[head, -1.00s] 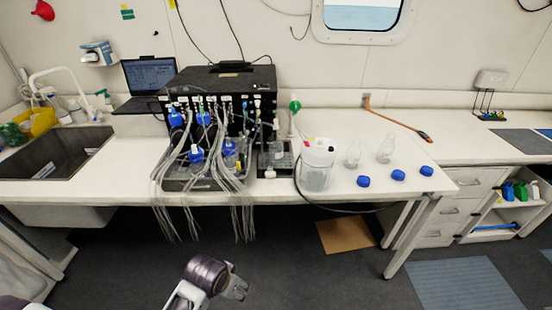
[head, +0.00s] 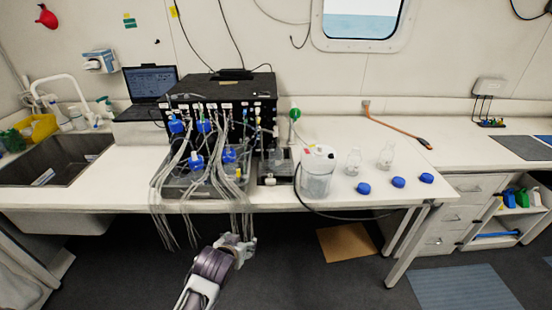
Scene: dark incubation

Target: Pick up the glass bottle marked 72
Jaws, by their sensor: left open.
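Two clear, uncapped glass bottles stand upright on the white bench, one at left (head: 353,161) and one at right (head: 386,157). Several blue-capped bottles (head: 196,163) stand in a tray (head: 178,190) among many thin tubes. No number can be read on any bottle, so I cannot tell which is marked 72. My left gripper (head: 246,243) is open and empty, in front of and below the bench's front edge. It is apart from all bottles. My right gripper is not in view.
A white plastic jug (head: 317,172) stands left of the clear bottles. Three blue caps (head: 398,182) lie in front of them. A black cable loops over the bench front (head: 345,212), and tubes hang left of my gripper. The bench's right part is mostly free.

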